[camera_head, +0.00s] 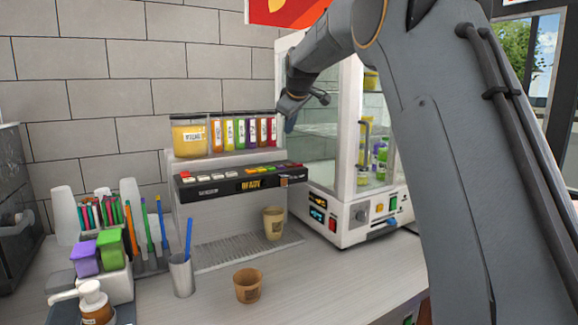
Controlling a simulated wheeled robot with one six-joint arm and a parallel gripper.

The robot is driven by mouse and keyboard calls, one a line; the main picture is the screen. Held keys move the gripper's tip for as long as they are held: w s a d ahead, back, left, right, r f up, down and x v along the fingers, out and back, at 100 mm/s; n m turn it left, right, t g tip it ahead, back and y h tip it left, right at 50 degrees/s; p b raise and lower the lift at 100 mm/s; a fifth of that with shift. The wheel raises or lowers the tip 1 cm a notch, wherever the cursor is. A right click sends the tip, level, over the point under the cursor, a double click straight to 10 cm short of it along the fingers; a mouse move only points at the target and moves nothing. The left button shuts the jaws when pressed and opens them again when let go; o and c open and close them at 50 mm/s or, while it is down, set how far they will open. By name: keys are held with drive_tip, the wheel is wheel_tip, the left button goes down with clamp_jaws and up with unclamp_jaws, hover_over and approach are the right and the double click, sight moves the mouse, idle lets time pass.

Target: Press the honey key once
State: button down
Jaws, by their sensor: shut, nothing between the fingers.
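The drink machine (228,215) stands on the counter against the tiled wall, with a dark sloping key panel (243,181) across its front. Small keys in red, white, orange, green and yellow line the panel's top, and a lit "READY" display sits in its middle. The key labels are too small to read, so I cannot tell which one is the honey key. My gripper (290,120) is shut and empty, above and right of the panel, near the right end of the bottle row. It looks apart from the keys.
A yellow tub (188,135) and several coloured bottles (242,132) stand on top of the machine. A glass cabinet (345,130) stands close on the right. One paper cup (273,223) is at the drip grille, another (248,286) on the counter. Holders and a pump bottle (95,302) crowd the left.

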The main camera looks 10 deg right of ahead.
drive_tip(key=shift+f, duration=0.1)
drive_tip(key=b, duration=0.6)
hover_over(289, 166)
drive_tip(key=f, duration=0.6)
drive_tip(key=shift+w+d+f, duration=0.15)
drive_tip(key=shift+w+f, duration=0.1)
drive_tip(key=shift+w, duration=0.05)
drive_tip(key=shift+f+b, duration=0.5)
drive_tip(key=shift+f, duration=0.6)
idle(0.5)
drive_tip(key=shift+f, duration=0.4)
drive_tip(key=shift+f+b, duration=0.35)
drive_tip(key=shift+f, duration=0.1)
idle(0.8)
drive_tip(key=shift+r, duration=0.1)
drive_tip(key=shift+r+p, duration=0.75)
